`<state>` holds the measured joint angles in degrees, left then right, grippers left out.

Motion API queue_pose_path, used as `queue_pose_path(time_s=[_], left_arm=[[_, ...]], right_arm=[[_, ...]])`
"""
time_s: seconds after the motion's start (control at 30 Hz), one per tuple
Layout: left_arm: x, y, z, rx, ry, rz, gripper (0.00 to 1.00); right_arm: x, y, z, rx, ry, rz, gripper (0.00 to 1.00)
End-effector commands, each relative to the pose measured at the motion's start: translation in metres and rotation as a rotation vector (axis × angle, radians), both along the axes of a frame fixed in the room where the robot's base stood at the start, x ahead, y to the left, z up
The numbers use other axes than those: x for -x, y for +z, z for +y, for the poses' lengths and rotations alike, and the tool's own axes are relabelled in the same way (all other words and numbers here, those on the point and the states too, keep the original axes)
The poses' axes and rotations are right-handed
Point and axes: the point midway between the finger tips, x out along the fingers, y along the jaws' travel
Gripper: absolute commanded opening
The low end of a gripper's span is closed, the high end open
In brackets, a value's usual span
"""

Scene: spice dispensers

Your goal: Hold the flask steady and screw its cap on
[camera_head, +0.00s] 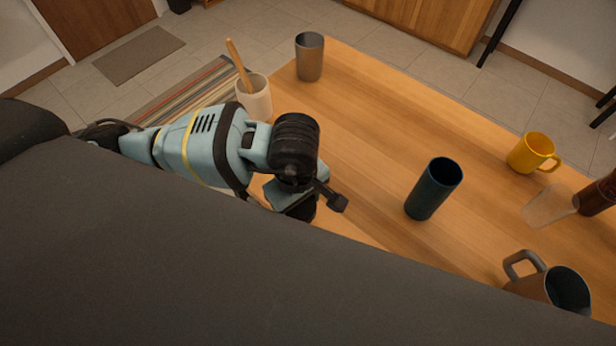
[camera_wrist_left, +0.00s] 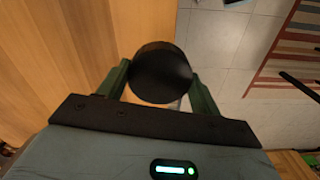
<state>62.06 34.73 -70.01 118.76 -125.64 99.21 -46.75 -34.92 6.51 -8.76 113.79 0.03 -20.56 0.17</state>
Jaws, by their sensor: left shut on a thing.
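The flask (camera_head: 430,192), a dark teal cylinder with an open top, stands upright on the wooden table in the head view. No gripper touches it. My left gripper (camera_head: 305,203) is left of the flask, near the table's near left edge; its fingers are mostly hidden by the wrist in the head view. In the left wrist view my left gripper (camera_wrist_left: 160,88) is shut on a dark round piece, which looks like the cap (camera_wrist_left: 160,70). My right gripper is not in view.
A grey cup (camera_head: 310,58) and a white crock with a wooden utensil (camera_head: 256,98) stand at the table's far left. A yellow mug (camera_head: 532,153), a clear glass (camera_head: 550,207), a brown bottle (camera_head: 598,195) and a dark mug (camera_head: 550,287) stand at right.

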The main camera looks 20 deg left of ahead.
Motion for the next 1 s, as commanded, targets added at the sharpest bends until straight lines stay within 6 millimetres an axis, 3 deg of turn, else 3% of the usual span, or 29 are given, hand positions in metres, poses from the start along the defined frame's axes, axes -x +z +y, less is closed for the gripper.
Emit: queue_pose_path(time_s=[0.1,0.3,0.77,1.0], left_arm=[[0.02,0.002,-0.001,0.001,-0.002,0.001,0.43],[0.039,0.003,-0.002,0.0,0.0,0.001,0.43],[0.044,0.004,-0.002,0.0,0.001,0.0,0.43],[0.043,0.004,-0.002,0.0,0.0,0.0,0.43]], right_arm=[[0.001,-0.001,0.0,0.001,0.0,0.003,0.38],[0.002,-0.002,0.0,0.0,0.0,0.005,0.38],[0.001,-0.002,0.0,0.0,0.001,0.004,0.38],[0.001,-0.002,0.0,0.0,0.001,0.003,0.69]])
